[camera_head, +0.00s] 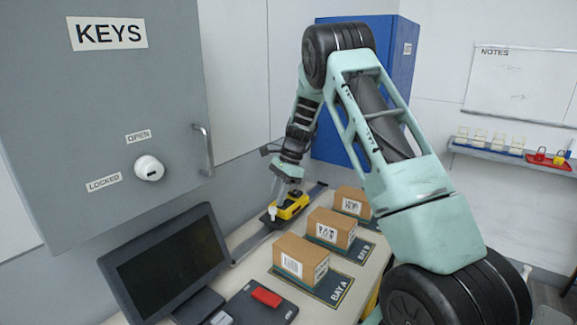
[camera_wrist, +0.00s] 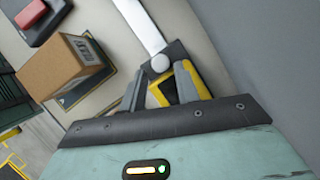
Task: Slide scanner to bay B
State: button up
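The yellow and black scanner (camera_head: 293,205) sits on a dark carriage on the long rail (camera_head: 254,242) along the wall side of the bench. A white round knob (camera_head: 272,211) stands at the carriage's near end; it also shows in the wrist view (camera_wrist: 160,63). In the wrist view my gripper's fingers (camera_wrist: 161,78) are apart, with visible gaps on both sides of the knob. The scanner (camera_wrist: 163,93) is partly hidden by the fingers. The bay B mat (camera_head: 360,250), labelled BAY B, is right of the rail.
A cardboard box (camera_head: 331,227) stands on bay B, another box (camera_head: 301,260) on the bay A mat (camera_head: 328,291), and a third (camera_head: 352,202) farther back. A monitor (camera_head: 170,262) and a red block (camera_head: 266,297) are at the near end. The grey KEYS cabinet (camera_head: 95,115) overhangs the left.

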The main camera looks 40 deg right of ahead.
jog(key=b+v, duration=0.2)
jog(key=v, duration=1.2)
jog(key=shift+a+f, duration=0.1)
jog(key=s+a+f+n+t+h, duration=0.15)
jog(key=s+a+f+n, duration=0.25)
jog(key=s+a+n, duration=0.75)
jog(key=s+a+f+n+h, duration=0.3)
jog(key=s+a+f+n, duration=0.2)
jog(key=s+a+n, duration=0.65)
jog(key=s+a+n+g, duration=0.1)
jog(key=s+a, duration=0.4)
jog(key=a, duration=0.5)
jog(key=s+a+r+n+g+b, duration=0.1)
jog(key=s+a+n, duration=0.3)
jog(key=a, duration=0.5)
jog(key=shift+s+a+r, duration=0.2)
jog(key=shift+s+a, duration=0.2)
jog(key=shift+s, duration=0.2)
jog(key=shift+y, duration=0.25)
